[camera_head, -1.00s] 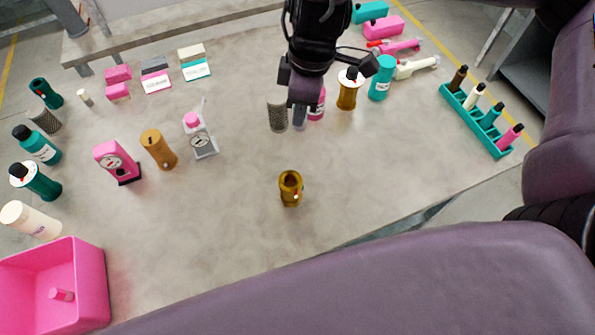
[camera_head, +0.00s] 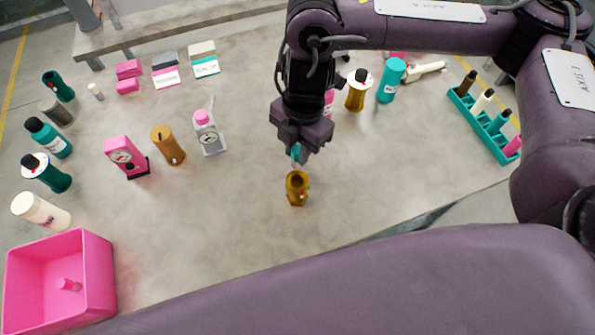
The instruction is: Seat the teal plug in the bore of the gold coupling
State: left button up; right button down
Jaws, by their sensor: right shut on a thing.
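The gold coupling (camera_head: 297,190) stands upright on the grey table near the middle, its dark bore facing up. My right gripper (camera_head: 298,150) is just above and behind it, shut on the teal plug (camera_head: 296,154). Only a small part of the plug shows below the jaws. The plug looks close above the coupling's rim; I cannot tell whether the two touch. My left gripper is not in view.
A pink bin (camera_head: 62,280) stands at the front left. A pink gauge block (camera_head: 126,156) and an orange cylinder (camera_head: 168,146) stand left of the coupling. A teal rack (camera_head: 481,125) is at the right. The table around the coupling is clear.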

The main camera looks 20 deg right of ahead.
notch_tip(320, 180, down, 5)
jog(key=shift+r+p, duration=0.1)
jog(key=shift+p, duration=0.2)
notch_tip(320, 180, down, 4)
jog(key=shift+r+p, duration=0.1)
jog(key=shift+p, duration=0.25)
jog(key=shift+f, duration=0.6)
jog(key=shift+f, duration=0.2)
jog(key=c, duration=1.3)
grip_release()
jog(key=shift+o, duration=0.2)
jog(key=shift+r, duration=0.15)
